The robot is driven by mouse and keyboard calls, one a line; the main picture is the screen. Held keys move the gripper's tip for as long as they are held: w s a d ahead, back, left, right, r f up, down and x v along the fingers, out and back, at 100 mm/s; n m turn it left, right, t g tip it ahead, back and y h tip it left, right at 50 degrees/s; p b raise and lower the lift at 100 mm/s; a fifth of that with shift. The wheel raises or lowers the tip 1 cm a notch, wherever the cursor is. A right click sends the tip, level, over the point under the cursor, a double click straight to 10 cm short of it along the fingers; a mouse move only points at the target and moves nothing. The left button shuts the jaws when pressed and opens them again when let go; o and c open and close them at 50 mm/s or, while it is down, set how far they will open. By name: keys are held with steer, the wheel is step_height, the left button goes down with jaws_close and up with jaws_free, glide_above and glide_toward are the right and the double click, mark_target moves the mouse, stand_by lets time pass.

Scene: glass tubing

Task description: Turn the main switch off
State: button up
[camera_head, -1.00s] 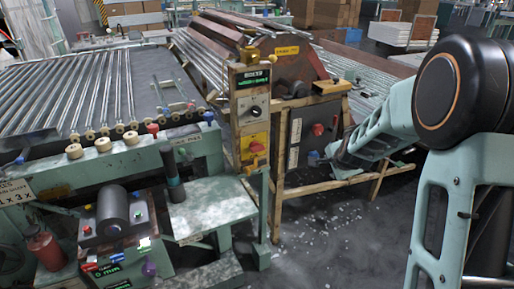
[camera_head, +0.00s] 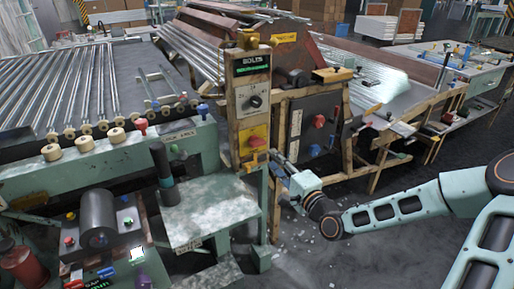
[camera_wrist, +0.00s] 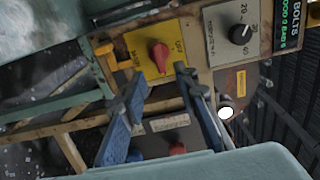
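The main switch is a red rotary knob (camera_wrist: 160,55) on a yellow plate (camera_wrist: 176,42) lettered MAIN and OFF, sideways in the wrist view. In the head view the knob (camera_head: 256,141) sits low on the post's front. I cannot tell for sure which setting it points to. My gripper (camera_wrist: 150,87) is open and empty, its two blue fingers spread. The fingertips are just below the yellow plate in the wrist view, apart from the knob. In the head view my gripper (camera_head: 282,166) is just right of and below the switch, its fingers partly hidden.
A yellow latch-like piece (camera_wrist: 103,50) sticks out beside the plate. A black dial (camera_wrist: 240,34) and the BOLTS display (camera_head: 250,67) are above the switch on the post. A dark box with another red knob (camera_head: 319,121) stands to the right. A green table (camera_head: 208,212) lies left.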

mark_target(259, 146)
steer(key=b+x, duration=0.1)
steer(key=x, duration=0.8)
steer(key=shift+w+a, duration=0.25)
steer(key=shift+w, duration=0.05)
jaws_close()
